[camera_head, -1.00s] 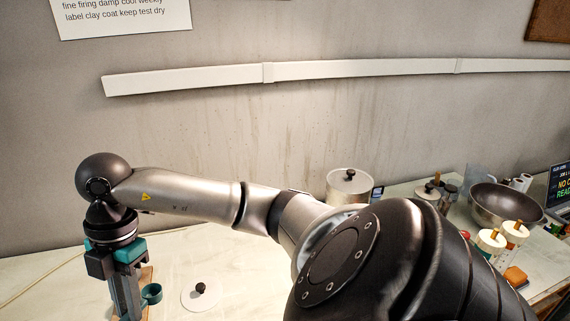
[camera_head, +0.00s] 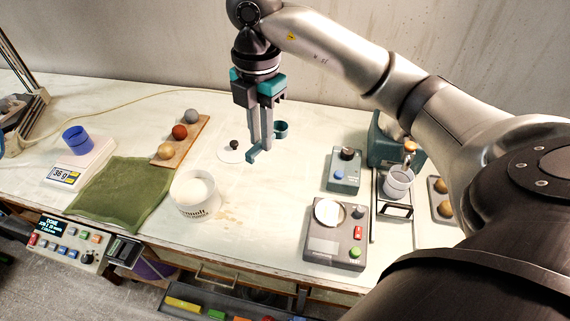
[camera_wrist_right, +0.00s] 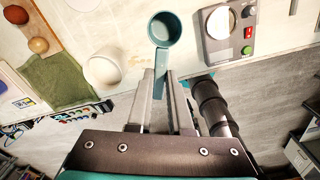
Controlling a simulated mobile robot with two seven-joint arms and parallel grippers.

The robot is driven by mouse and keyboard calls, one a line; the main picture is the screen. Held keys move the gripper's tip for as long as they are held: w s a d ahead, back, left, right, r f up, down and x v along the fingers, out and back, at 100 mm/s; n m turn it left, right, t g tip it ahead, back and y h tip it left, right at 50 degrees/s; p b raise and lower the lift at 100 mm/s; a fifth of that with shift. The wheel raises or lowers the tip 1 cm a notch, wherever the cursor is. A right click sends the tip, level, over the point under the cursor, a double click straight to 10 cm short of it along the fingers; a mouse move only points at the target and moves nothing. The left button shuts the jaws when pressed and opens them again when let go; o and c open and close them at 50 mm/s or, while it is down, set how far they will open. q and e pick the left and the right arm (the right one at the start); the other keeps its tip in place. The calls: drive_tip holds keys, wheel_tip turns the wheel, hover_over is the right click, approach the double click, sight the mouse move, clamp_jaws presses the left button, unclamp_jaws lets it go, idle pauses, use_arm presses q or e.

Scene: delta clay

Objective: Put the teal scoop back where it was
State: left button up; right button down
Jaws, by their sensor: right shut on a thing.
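My right gripper (camera_head: 257,150) points down over the middle of the worktop. It is shut on the handle of the teal scoop. The scoop's round cup (camera_head: 281,129) shows just right of the fingers in the head view. In the right wrist view the teal scoop (camera_wrist_right: 164,28) lies beyond the fingertips (camera_wrist_right: 162,80), its handle running back between them. The cup looks empty there. The scoop seems held above the table, but the exact height is hard to tell. My left gripper is not in view.
A white lid with a black knob (camera_head: 231,155) lies left of the gripper. A white tub (camera_head: 197,193) stands nearer the front, right of a green cloth (camera_head: 125,195). A wooden board with balls (camera_head: 185,143) is behind. Control boxes (camera_head: 336,236) stand to the right.

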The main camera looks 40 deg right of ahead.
wheel_tip(320, 180, down, 15)
drive_tip(key=shift+r+b, duration=0.1)
drive_tip(key=shift+b, duration=0.85)
drive_tip(key=shift+w+f, duration=0.1)
drive_tip(key=shift+f, duration=2.4)
drive_tip(key=shift+f+b, duration=0.2)
drive_tip(key=shift+b, duration=0.15)
drive_tip(key=c, duration=0.8)
unclamp_jaws()
drive_tip(key=shift+c, duration=0.2)
drive_tip(key=shift+r, duration=0.1)
